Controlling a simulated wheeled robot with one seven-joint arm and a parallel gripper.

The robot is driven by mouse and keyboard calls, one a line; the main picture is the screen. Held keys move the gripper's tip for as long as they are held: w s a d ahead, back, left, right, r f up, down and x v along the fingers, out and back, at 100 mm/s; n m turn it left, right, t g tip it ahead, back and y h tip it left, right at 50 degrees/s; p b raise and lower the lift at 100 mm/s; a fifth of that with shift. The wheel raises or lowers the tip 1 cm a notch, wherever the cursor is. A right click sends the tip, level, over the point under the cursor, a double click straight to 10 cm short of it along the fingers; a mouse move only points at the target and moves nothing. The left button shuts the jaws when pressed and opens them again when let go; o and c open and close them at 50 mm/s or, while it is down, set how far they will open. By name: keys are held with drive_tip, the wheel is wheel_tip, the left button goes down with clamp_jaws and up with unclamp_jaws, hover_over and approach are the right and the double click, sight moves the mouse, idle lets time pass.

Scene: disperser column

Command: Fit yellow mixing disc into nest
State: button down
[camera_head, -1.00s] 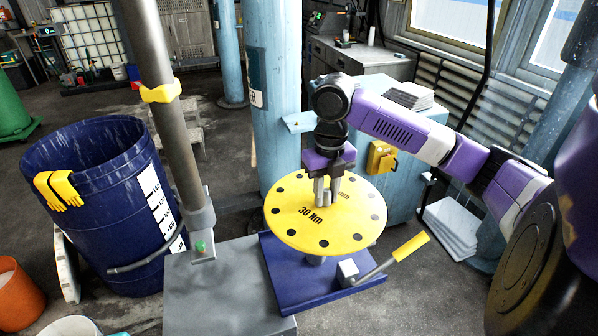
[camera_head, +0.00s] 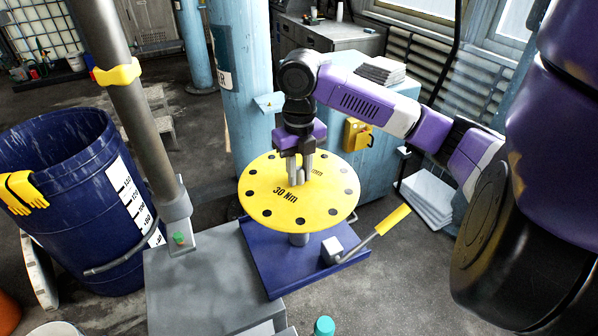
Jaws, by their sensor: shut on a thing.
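The yellow mixing disc (camera_head: 265,202) is a flat round plate with a ring of dark holes near its rim and "30 Nm" printed on it. My gripper (camera_head: 299,178) comes down from above, shut at the disc's centre. The disc lies about level over a dark blue base block (camera_head: 278,268). A lever with a yellow handle (camera_head: 392,220) is mounted at the block's right side.
A grey plinth (camera_head: 200,275) with an upright grey column (camera_head: 135,110) stands at left. A blue drum (camera_head: 65,205) with yellow gloves (camera_head: 22,192) is beyond it. A teal-capped object (camera_head: 324,326) is at the bottom edge. A blue pillar (camera_head: 240,100) stands behind the disc.

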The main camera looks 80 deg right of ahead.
sight(299, 190)
drive_tip(key=shift+f+b, duration=2.45)
drive_tip(key=shift+f, duration=0.55)
drive_tip(key=shift+f+b, duration=0.8)
drive_tip(key=shift+f, duration=0.15)
drive_tip(key=c, duration=1.1)
unclamp_jaws()
wheel_tip(299, 190, up, 8)
drive_tip(key=shift+f, duration=0.1)
